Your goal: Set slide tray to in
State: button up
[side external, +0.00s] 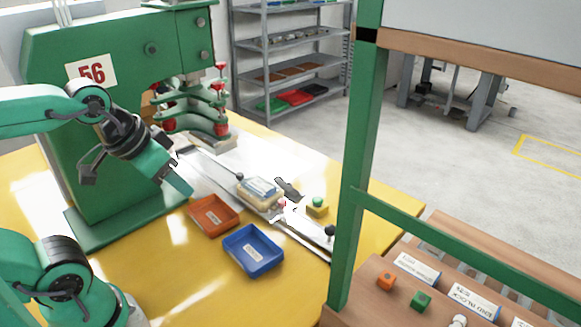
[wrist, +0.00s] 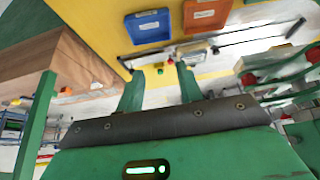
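The slide tray (side external: 262,201) is a pale block with a blue-and-white top on a long metal rail. In the side view it sits partway along the rail, apart from the red-and-green press head (side external: 200,112). A black ball knob (side external: 239,177) shows by the tray, and another (side external: 330,231) by the rail's near end. My gripper (side external: 178,172) hangs above the table between the green machine and the rail, apart from the tray. In the wrist view its two green fingers (wrist: 160,90) are spread with nothing between them. The tray also shows there, small (wrist: 193,50).
An orange bin (side external: 214,215) and a blue bin (side external: 252,250) stand left of the rail. A yellow box with a green button (side external: 317,206) stands right of it. A green post (side external: 360,150) rises at the table's right.

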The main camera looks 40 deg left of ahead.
jog(key=shift+o, duration=1.4)
jog(key=w+d+r+m+g, duration=0.1)
jog(key=w+d+m+g, duration=0.2)
jog(key=w, duration=0.5)
jog(key=w+d+m+g, duration=0.1)
jog(key=w+d+m, duration=0.3)
jog(key=w, duration=0.5)
jog(key=w+d+f+m+g, duration=0.1)
jog(key=w+d+f+m, duration=0.2)
jog(key=w+f, duration=0.3)
jog(key=w+d+f+m+g, duration=0.2)
jog(key=w+d+f+m, duration=0.2)
jog(key=w+f+m, duration=0.1)
notch_tip(320, 180, down, 2)
jog(key=shift+w+d+f+m+g+y, duration=0.15)
jog(key=shift+w+d+m+g+y, duration=0.2)
jog(key=shift+w, duration=0.35)
jog(key=shift+a+f, duration=0.1)
jog(key=shift+f, duration=0.05)
jog(key=shift+s+f, duration=0.25)
jog(key=shift+f, duration=1)
jog(key=shift+s+f, duration=0.25)
jog(key=shift+f, duration=0.95)
jog(key=shift+s+f, duration=0.25)
jog(key=shift+f, duration=1)
